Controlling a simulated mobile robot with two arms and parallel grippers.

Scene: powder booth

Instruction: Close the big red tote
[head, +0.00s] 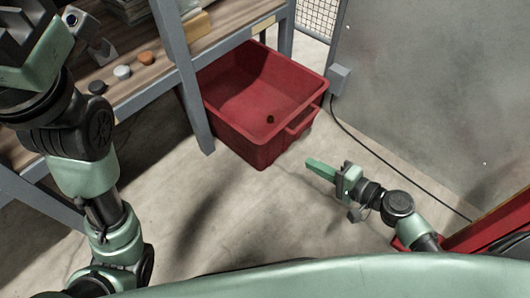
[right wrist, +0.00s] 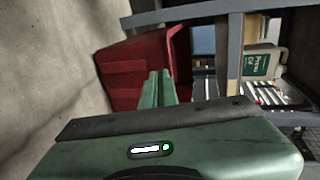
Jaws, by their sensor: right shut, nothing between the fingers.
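The big red tote (head: 262,95) stands on the floor at the bench's end, partly behind a grey leg.
A wooden-topped bench (head: 160,78) with grey legs runs along the left and back. Small orange, white and dark pucks lie on it. A grey metal panel (head: 420,80) stands at right, with a black cable (head: 385,160) along the floor. The concrete floor (head: 230,205) before the tote is clear.

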